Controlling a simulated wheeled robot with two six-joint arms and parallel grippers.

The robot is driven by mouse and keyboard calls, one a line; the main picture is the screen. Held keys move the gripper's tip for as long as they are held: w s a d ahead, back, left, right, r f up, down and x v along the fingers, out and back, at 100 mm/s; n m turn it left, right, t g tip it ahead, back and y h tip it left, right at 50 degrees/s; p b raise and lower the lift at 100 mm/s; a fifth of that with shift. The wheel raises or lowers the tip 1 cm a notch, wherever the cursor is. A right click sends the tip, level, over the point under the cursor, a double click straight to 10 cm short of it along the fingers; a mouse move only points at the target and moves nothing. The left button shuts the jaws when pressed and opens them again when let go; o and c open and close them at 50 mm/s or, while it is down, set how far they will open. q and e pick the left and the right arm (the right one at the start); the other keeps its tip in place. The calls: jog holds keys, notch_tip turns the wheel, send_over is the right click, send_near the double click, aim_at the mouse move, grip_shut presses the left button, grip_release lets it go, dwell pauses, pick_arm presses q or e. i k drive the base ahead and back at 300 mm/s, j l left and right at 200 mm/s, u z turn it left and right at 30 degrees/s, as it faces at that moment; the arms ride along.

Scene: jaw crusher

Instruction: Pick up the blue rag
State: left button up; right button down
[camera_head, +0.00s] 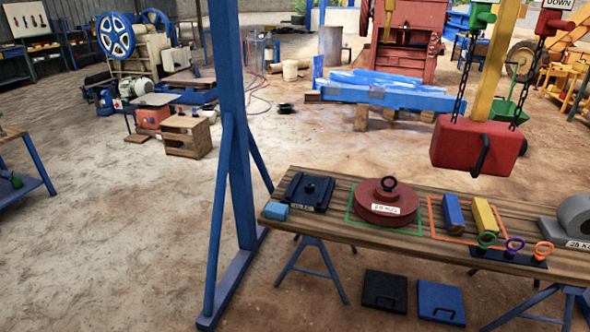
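A small light-blue folded thing (275,211), which looks like the blue rag, lies at the left end of the wooden trestle table (340,231). It sits just left of a black plate (308,191) with a knob and a label, and close to the table's front left corner. Its fine detail is too small to tell. Neither of my grippers shows in the view.
A blue steel frame post (232,120) stands left of the table. A red block (477,146) hangs on chains above its right part. A red disc weight (386,202) and coloured bars share the tabletop. Open floor (130,240) lies to the left.

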aim_at(278, 211)
jog(key=i+l, duration=0.1)
jog(key=i, duration=0.5)
jog(key=i+u, duration=0.1)
jog(key=i, duration=0.55)
